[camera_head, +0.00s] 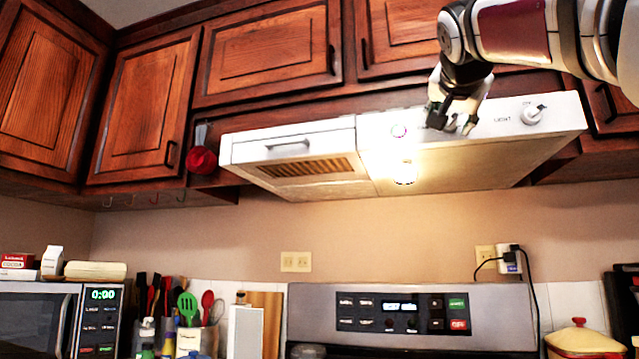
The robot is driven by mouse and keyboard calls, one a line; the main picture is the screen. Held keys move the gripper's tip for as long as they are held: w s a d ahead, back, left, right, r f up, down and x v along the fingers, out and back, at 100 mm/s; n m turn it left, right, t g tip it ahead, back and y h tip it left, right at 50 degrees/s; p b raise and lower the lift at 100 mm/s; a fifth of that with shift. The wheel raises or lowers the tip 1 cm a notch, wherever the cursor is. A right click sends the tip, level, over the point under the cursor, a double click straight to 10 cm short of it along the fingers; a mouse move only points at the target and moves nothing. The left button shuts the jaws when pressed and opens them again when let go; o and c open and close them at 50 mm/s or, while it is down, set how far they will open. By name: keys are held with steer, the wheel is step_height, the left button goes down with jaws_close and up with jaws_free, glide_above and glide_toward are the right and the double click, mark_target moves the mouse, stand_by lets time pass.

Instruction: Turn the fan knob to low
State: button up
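The white range hood (300,180) hangs under the wooden cabinets, across the middle and right. A second white knob (533,114) sits at the right end, beside the word "LIGHT".
A bright lamp (404,174) glows under the hood. Dark wood cabinets (265,55) close in above. The stove's control panel (410,312) stands below, with open wall space between. A microwave (40,315) and utensils (188,305) are at lower left, a yellow pot (583,339) at lower right.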

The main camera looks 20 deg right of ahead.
steer(key=v, duration=1.2)
steer(key=shift+w, duration=0.1)
steer(key=s+a+f+n+g+y, duration=0.1)
steer(key=a+f+n+g+y, duration=0.25)
steer(key=f, duration=1.35)
steer(key=s+a+f+n+g+y, duration=0.1)
steer(key=a+f+n+g+y, duration=0.25)
steer(key=f, duration=1.35)
steer(key=s+a+f+n+g+y, duration=0.1)
steer(key=s+a+f+n+g, duration=0.15)
steer(key=s+f, duration=0.5)
steer(key=s+a+f+n+g+y, duration=0.1)
steer(key=s+a+f+n+g, duration=0.2)
steer(key=f, duration=0.8)
steer(key=s+a+f+n+g+y, duration=0.1)
steer(key=s+a+f+g, duration=0.15)
steer(key=s+f, duration=0.55)
step_height(320, 180, up, 23)
steer(key=w+t+p, duration=0.1)
steer(key=t+p, duration=0.3)
steer(key=p, duration=1.8)
steer(key=shift+w, duration=0.1)
